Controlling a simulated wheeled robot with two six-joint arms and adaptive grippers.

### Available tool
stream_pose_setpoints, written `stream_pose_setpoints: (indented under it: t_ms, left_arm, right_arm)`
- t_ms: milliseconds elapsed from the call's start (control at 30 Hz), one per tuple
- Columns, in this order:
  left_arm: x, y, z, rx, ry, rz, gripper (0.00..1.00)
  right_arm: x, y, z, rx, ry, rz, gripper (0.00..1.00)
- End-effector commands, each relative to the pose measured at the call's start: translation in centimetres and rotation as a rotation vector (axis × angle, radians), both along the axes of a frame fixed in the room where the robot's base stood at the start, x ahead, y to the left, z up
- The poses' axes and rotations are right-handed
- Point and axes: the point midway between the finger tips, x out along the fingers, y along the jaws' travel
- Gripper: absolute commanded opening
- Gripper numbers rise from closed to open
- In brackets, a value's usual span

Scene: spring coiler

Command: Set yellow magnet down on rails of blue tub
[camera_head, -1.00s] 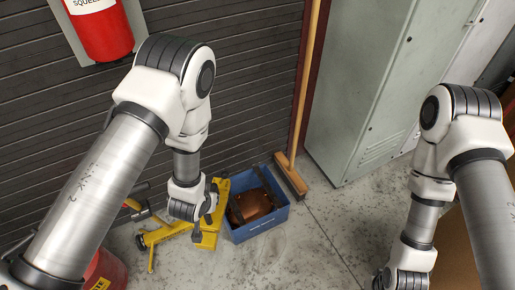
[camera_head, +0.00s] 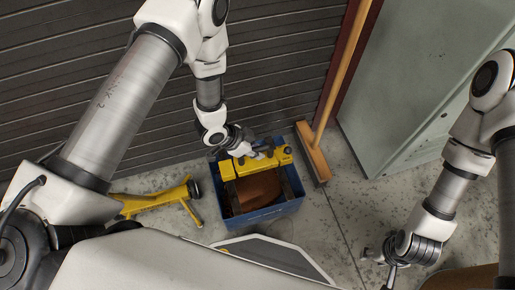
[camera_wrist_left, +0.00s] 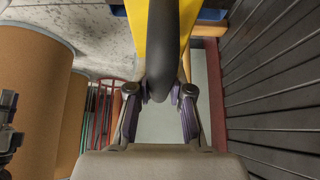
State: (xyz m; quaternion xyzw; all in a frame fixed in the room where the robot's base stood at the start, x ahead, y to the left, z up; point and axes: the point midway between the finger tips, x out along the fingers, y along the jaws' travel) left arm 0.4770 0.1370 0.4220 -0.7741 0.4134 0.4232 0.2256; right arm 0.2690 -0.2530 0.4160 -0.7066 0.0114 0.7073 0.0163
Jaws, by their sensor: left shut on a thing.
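The yellow magnet (camera_head: 240,166), a long yellow bar, lies across the back part of the blue tub (camera_head: 262,217) in the head view. Whether it touches the tub's rails I cannot tell. My left gripper (camera_head: 258,153) is shut on its dark handle. In the left wrist view the curved black handle (camera_wrist_left: 163,50) runs between the fingers (camera_wrist_left: 160,105), with the yellow body (camera_wrist_left: 138,28) behind it. My right gripper (camera_head: 378,264) is held away to the right, empty, its fingers apart.
A brown, copper-coloured load (camera_head: 258,190) sits inside the tub. A yellow stand (camera_head: 155,203) is on the floor left of it. A broom (camera_head: 314,158) leans close behind right, near a grey cabinet (camera_head: 430,90). A dark slatted wall stands behind.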

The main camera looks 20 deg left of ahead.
Motion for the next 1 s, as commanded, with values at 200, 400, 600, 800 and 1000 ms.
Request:
stream_pose_setpoints:
  t_ms: [200,400,600,800,1000]
  left_arm:
    - [0.1,0.0,-2.6,0.000,-0.001,0.003,0.00]
    - [0.1,0.0,-5.2,-0.001,-0.002,0.003,0.00]
    - [0.1,0.0,-7.7,-0.001,-0.002,0.004,0.00]
    - [0.1,0.0,-9.6,0.000,-0.001,0.004,0.00]
    - [0.1,0.0,-10.1,-0.001,-0.002,0.004,0.00]
  right_arm:
    - [0.0,0.0,-2.5,0.000,0.000,0.000,0.40]
    - [0.0,0.0,-4.9,0.000,0.000,0.000,0.40]
    - [0.0,0.0,-7.3,0.000,0.000,0.000,0.40]
    - [0.0,0.0,-8.3,0.000,0.000,0.000,0.40]
    - [0.0,0.0,-8.6,0.000,0.000,0.000,0.40]
